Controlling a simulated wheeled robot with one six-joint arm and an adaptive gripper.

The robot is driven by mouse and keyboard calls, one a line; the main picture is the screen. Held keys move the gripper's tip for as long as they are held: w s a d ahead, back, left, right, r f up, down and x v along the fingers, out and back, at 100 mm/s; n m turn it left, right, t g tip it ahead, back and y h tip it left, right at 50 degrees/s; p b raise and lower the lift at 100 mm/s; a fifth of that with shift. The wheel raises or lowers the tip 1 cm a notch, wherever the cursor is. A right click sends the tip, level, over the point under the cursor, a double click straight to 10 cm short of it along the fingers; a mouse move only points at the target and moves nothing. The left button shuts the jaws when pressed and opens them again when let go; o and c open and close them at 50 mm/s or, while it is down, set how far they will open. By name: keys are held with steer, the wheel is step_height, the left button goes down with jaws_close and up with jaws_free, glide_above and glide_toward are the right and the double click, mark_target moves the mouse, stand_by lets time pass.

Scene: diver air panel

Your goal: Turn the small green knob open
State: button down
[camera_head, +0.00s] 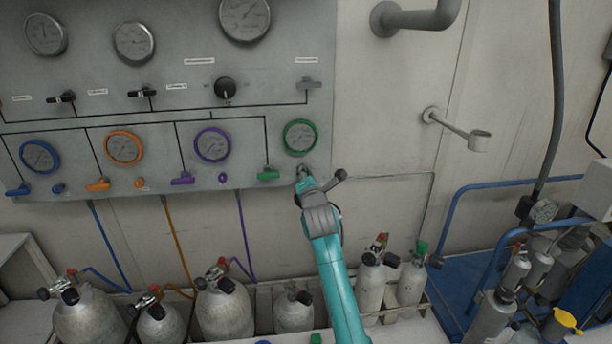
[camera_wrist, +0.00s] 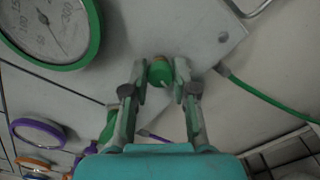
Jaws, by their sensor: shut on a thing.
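The small green knob (camera_wrist: 160,72) sits on the panel below the green-rimmed gauge, and in the wrist view it lies between my two fingertips. My gripper (camera_wrist: 161,80) is shut on the knob, with a finger on each side of it. In the head view my gripper (camera_head: 305,176) is at the lower right of the panel, and it hides the knob there. The green-rimmed gauge (camera_head: 300,137) is just above my gripper, and it also shows at the upper left of the wrist view (camera_wrist: 92,40).
A green lever handle (camera_head: 268,174) is close to the left of my gripper. Purple (camera_head: 182,179), orange (camera_head: 98,185) and blue (camera_head: 18,190) levers line the panel's lower edge. Gas cylinders (camera_head: 225,312) stand below. A wall bracket (camera_head: 455,128) sticks out at the right.

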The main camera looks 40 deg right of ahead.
steer(key=shift+f, duration=0.1)
steer(key=c, duration=0.9)
jaws_free()
steer(key=shift+a, duration=0.1)
steer(key=v, duration=1.2)
